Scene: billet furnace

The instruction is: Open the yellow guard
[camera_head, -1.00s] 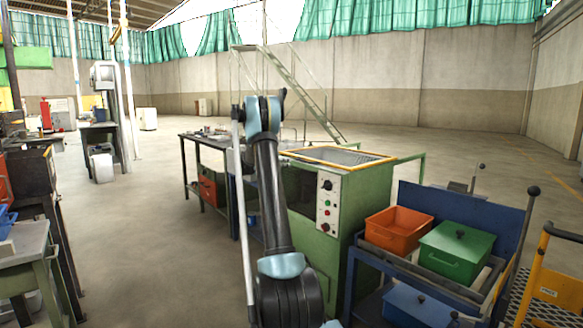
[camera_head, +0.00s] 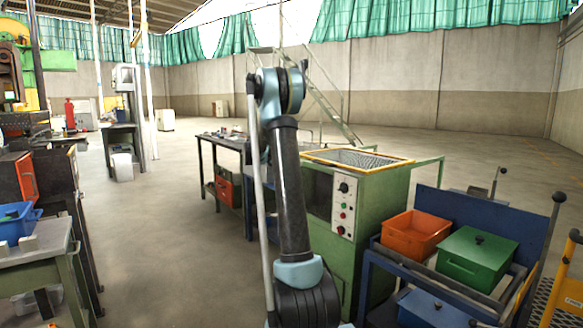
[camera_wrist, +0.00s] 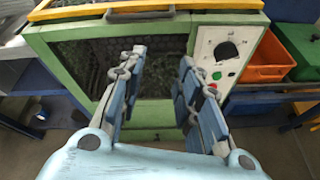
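The yellow guard (camera_head: 358,159) is a yellow-framed mesh panel lying flat on top of the green furnace cabinet (camera_head: 372,215). In the wrist view, the guard's yellow front bar (camera_wrist: 140,16) with a dark handle crosses the top of the picture, above the cabinet's dark mesh front (camera_wrist: 125,70). My gripper (camera_wrist: 158,60) is open and empty, with its two blue-grey fingers wide apart in front of the mesh front, below the guard's bar. In the head view my arm stands in front of the cabinet's left part, and my gripper is hidden.
A control panel (camera_head: 344,206) with a black knob and buttons is on the cabinet's front right. A blue cart holds an orange bin (camera_head: 416,233) and a green box (camera_head: 477,257) to the right. A dark workbench (camera_head: 222,143) stands behind left.

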